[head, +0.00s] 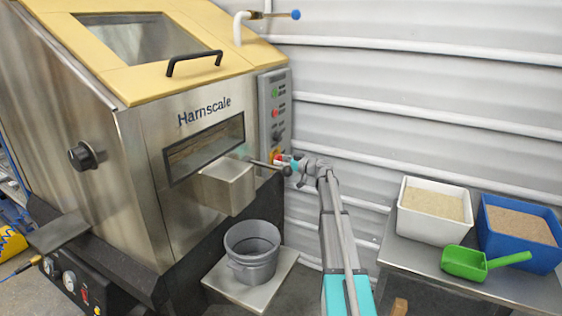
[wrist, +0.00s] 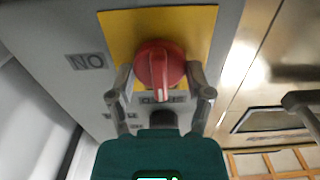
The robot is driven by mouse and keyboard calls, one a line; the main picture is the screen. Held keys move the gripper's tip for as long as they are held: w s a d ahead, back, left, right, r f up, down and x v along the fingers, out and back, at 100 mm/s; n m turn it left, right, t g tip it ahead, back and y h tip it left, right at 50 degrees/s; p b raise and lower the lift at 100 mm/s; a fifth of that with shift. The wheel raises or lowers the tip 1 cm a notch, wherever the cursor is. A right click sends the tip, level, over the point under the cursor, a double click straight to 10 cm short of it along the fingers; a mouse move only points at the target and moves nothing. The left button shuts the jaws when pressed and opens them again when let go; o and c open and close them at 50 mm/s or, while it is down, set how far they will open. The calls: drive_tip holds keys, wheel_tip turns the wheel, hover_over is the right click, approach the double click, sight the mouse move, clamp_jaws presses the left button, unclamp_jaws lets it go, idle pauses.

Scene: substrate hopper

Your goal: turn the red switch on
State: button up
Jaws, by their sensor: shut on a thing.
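The red switch (wrist: 159,66) is a round knob on a yellow plate (wrist: 120,30) in the wrist view. Its white pointer mark faces down in that picture, toward a label partly hidden below the knob. An "ON" label (wrist: 87,62), seen upside down, sits to the left of the plate. My gripper (wrist: 160,82) is shut on the knob, with one finger on each side of it. In the head view my gripper (head: 287,163) is at the lower part of the control panel (head: 272,88), largely hiding the switch.
The steel hopper (head: 145,190) with a yellow top stands left of the panel. A grey bucket (head: 252,268) is below its spout box. A table at right holds a white bin (head: 405,222), a blue bin (head: 535,258) and a green scoop (head: 465,263).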

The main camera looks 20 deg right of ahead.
drive_tip(key=shift+m, duration=0.3)
drive_tip(key=m, duration=0.4)
drive_tip(key=shift+w, duration=0.1)
drive_tip(key=m, duration=0.4)
drive_tip(key=shift+d+m, duration=0.1)
drive_tip(key=shift+m, duration=0.3)
drive_tip(key=m, duration=0.4)
drive_tip(key=shift+w+f, duration=0.1)
drive_tip(key=shift+m, duration=2.4)
drive_tip(key=o, duration=1.1)
drive_tip(key=shift+f, duration=0.1)
